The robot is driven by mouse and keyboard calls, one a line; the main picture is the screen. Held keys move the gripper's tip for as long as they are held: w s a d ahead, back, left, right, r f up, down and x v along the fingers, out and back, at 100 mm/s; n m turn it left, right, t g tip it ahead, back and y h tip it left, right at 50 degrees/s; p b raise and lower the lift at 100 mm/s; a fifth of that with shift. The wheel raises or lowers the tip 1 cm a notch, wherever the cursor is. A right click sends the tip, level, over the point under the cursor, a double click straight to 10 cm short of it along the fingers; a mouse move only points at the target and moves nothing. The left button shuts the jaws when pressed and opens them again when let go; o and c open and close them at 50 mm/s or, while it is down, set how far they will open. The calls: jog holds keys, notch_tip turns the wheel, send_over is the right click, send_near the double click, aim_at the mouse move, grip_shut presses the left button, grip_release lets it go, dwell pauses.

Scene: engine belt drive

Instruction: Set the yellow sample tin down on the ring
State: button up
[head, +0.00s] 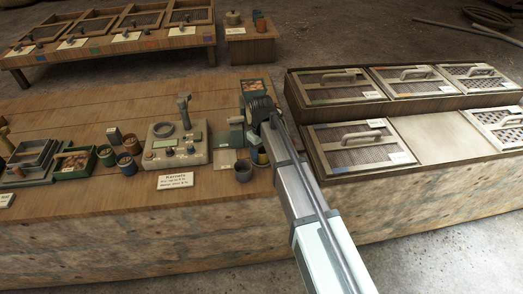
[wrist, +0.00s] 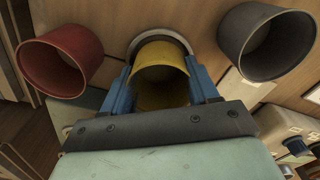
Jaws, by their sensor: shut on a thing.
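The yellow sample tin (wrist: 160,52) sits between the blue fingers of my gripper (wrist: 160,72) in the wrist view, with its open mouth facing the camera. My gripper is shut on it. In the head view the yellow tin (head: 262,158) is a small patch beside my gripper (head: 257,147), at the right end of the near bench and partly hidden by my arm.
A dark grey cup (wrist: 268,40) stands right of the tin in the wrist view, and a red cup (wrist: 62,60) stands left. The meter has an upright post (head: 184,110). Several small pots and trays stand further left. Lidded bins (head: 360,145) lie right of my arm.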

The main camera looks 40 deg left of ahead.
jog(key=shift+f, duration=0.1)
dwell(0.3)
jog(key=o, duration=1.3)
jog(key=shift+o, duration=0.2)
notch_tip(320, 180, up, 9)
dwell(0.6)
dwell(0.4)
